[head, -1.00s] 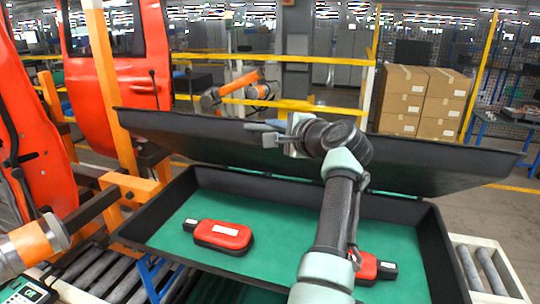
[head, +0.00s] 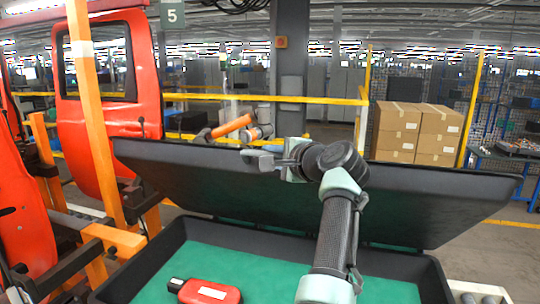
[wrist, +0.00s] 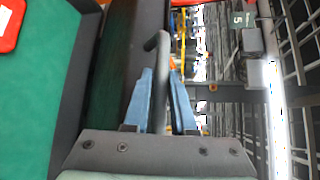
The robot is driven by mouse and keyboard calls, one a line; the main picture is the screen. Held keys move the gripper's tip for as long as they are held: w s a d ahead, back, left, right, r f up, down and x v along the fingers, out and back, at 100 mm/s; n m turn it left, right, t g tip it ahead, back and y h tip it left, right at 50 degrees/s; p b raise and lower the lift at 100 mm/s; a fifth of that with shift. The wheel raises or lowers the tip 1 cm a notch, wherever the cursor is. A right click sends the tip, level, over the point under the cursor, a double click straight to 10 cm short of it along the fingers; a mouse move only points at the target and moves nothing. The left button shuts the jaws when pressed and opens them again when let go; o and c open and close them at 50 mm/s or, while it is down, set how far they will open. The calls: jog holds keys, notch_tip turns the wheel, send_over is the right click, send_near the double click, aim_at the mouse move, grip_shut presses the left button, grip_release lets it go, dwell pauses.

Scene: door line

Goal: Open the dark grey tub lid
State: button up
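The dark grey tub lid (head: 400,195) stands tilted up and partly open at the back of the tub, its inner face toward me. The dark tub (head: 415,268) below has a green floor. My gripper (head: 262,160) is at the raised edge of the lid, left of its middle. In the wrist view, the blue fingers of my gripper (wrist: 162,95) sit on both sides of a dark hooked handle (wrist: 161,45) and appear closed on it. The lid shows beside the handle there. My forearm hides part of the lid and tub.
A red case (head: 207,292) lies in the tub. Orange posts (head: 95,120) and red vehicle doors (head: 105,80) stand close on the left. A yellow rail (head: 260,98), an orange robot arm (head: 232,126) and stacked cartons (head: 418,132) are behind the lid. Rollers (head: 490,298) flank the tub at right.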

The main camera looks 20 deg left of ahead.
jog(key=o, duration=0.3)
jog(key=shift+o, duration=0.2)
jog(key=b+v, duration=0.7)
jog(key=v, duration=0.6)
jog(key=shift+w+f, duration=0.1)
